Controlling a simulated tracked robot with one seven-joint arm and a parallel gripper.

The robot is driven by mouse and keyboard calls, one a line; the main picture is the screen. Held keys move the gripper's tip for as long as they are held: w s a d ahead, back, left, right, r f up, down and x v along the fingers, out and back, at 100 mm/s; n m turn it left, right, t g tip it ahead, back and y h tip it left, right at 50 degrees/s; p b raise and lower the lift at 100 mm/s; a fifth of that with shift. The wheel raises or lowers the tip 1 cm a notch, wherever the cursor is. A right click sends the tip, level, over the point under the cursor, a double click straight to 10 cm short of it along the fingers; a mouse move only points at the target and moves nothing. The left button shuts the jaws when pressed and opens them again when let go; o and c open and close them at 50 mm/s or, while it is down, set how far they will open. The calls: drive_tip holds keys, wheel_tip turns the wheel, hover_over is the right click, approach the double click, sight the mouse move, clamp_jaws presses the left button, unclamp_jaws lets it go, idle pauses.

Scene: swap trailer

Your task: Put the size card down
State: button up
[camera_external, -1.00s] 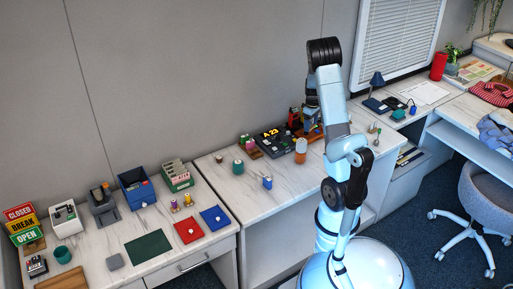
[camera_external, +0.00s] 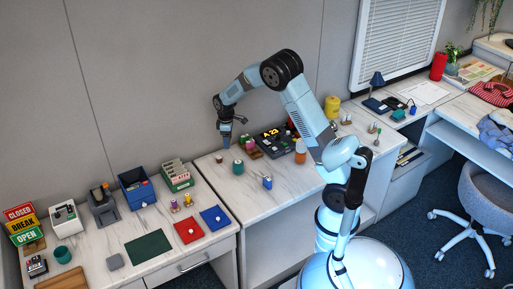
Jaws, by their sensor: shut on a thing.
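My gripper (camera_external: 226,141) points down above the back left part of the middle counter, near the wall. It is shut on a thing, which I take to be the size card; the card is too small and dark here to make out. A green box with upright pale cards (camera_external: 175,174) stands on the left counter, to the lower left of my gripper.
A green pot (camera_external: 238,167), a blue cup (camera_external: 267,183) and an orange bottle (camera_external: 300,151) stand on the middle counter (camera_external: 250,205), with clear room at its front. A blue bin (camera_external: 139,192) and small figures (camera_external: 188,200) stand on the left counter.

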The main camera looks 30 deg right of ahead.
drive_tip(key=s+a+n, duration=0.2)
drive_tip(key=s+a, duration=0.2)
drive_tip(key=a, duration=0.9)
drive_tip(key=s+a+n, duration=0.2)
drive_tip(key=s+a, duration=0.2)
drive_tip(key=a, duration=0.8)
drive_tip(key=s+a+n, duration=0.3)
drive_tip(key=s+a, duration=1.3)
drive_tip(key=a, duration=0.2)
hover_over(137, 229)
wheel_tip(137, 229, down, 9)
drive_tip(key=shift+s+d+f, duration=0.1)
drive_tip(key=shift+s+f, duration=0.05)
drive_tip(key=shift+f, duration=0.05)
drive_tip(key=shift+a+f, duration=0.2)
drive_tip(key=shift+f, duration=1.6)
